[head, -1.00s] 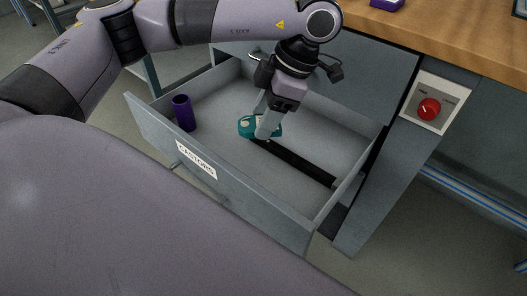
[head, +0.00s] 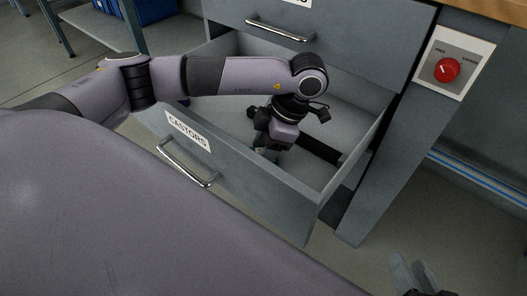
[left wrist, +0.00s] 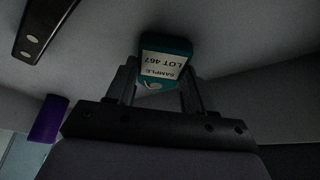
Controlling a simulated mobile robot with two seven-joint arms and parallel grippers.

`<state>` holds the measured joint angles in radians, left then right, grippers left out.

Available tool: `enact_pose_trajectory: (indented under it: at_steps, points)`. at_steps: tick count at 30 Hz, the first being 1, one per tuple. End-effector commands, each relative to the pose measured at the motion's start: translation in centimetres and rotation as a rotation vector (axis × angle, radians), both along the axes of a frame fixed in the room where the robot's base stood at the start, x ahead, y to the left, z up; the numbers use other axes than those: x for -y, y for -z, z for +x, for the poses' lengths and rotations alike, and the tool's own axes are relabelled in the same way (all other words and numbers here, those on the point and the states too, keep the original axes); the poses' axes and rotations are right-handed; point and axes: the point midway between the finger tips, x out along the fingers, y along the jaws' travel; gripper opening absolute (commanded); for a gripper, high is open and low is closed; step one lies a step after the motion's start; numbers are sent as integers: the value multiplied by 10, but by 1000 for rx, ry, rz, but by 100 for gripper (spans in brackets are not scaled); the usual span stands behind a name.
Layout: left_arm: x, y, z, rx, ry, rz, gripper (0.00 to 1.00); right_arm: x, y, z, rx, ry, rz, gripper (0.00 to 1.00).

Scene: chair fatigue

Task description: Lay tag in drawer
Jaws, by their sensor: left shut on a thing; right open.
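The teal tag (left wrist: 165,62) has a white label reading SAMPLE LOT 467. It sits between the two fingers of my left gripper (left wrist: 161,78), which is shut on it. In the head view my left gripper (head: 263,144) reaches down inside the open drawer marked CASTORS (head: 240,178), close behind its front wall. The tag is mostly hidden there by the gripper and the wall. I cannot tell whether the tag touches the drawer floor. My right gripper (head: 424,274) is open and empty at the bottom right, outside the drawer.
A black bar (head: 319,149) lies in the drawer right of my left gripper; it also shows in the wrist view (left wrist: 42,25). A purple cylinder (left wrist: 48,118) is mostly hidden by my arm in the head view. A red knob (head: 446,70) is on the cabinet's right.

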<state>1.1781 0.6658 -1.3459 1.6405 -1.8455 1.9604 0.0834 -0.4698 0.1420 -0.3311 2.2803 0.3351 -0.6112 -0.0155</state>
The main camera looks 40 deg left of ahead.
Motion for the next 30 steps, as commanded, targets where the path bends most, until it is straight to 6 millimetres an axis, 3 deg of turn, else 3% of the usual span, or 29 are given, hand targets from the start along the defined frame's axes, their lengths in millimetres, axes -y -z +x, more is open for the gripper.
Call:
enact_pose_trajectory:
  at_steps: [11,12,14,24,30]
  points:
    - [0,7,0,2,0,-1,23,-1,1,1,6,-2,3,43]
    - [0,6,0,2,0,-1,59,-1,-1,1,9,-1,2,43]
    - [0,6,0,2,0,-1,78,-1,-1,1,10,-1,3,43]
    - [0,3,0,2,0,-1,78,-1,-3,0,7,0,5,43]
    - [9,-24,7,5,3,-2,78,2,-9,1,8,6,-20,43]
